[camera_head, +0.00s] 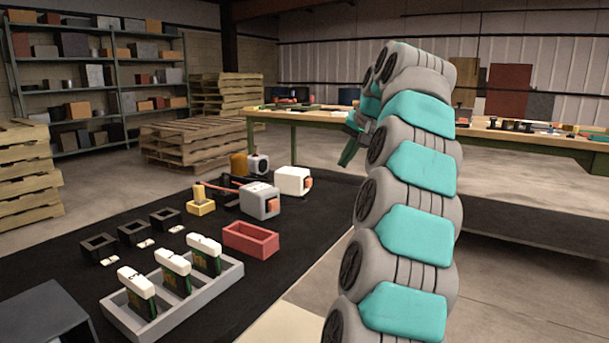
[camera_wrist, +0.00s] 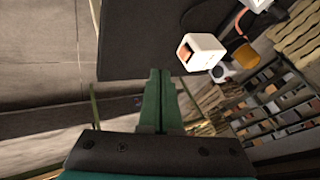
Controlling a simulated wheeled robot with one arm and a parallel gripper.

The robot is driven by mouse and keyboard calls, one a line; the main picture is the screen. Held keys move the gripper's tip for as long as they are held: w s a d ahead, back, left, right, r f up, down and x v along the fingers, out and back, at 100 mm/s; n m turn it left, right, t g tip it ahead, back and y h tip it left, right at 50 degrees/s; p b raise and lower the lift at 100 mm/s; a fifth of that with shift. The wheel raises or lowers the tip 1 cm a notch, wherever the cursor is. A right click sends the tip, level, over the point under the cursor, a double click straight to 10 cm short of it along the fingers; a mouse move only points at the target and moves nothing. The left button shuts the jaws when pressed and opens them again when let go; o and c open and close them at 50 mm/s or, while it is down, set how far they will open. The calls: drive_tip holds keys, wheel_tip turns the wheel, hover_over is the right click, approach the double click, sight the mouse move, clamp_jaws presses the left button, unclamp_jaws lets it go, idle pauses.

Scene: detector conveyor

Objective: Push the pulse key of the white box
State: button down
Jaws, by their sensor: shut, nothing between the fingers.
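The white box (camera_head: 293,180) sits on the dark surface toward its far right edge. Its orange key (camera_head: 308,184) is on the side facing right. In the wrist view the white box (camera_wrist: 206,48) is above and right of the fingers, with its orange key (camera_wrist: 184,53) facing left. My gripper (camera_head: 345,162) is right of the box and higher in the head view, with its green fingers pointing down. In the wrist view the fingers (camera_wrist: 160,72) are together and empty, apart from the box. Nothing covers the key.
A grey box (camera_head: 261,200) with an orange key stands nearer, left of the white box. A red tray (camera_head: 250,239), a grey tray (camera_head: 235,270) with upright modules, a yellow device (camera_head: 201,204) and black holders lie further left. A workbench (camera_head: 300,118) stands behind.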

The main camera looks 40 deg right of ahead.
sight(308, 183)
drive_tip(key=shift+w+d+r, duration=0.1)
drive_tip(key=shift+w+d, duration=0.05)
drive_tip(key=x, duration=1)
drive_tip(key=shift+w+a+p, duration=0.2)
drive_tip(key=shift+w+a, duration=0.1)
drive_tip(key=shift+w, duration=0.2)
drive_tip(key=shift+w+a+p, duration=0.2)
drive_tip(key=shift+w+a, duration=0.1)
drive_tip(key=shift+w, duration=0.25)
drive_tip(key=shift+w+a, duration=0.4)
drive_tip(key=shift+w, duration=0.25)
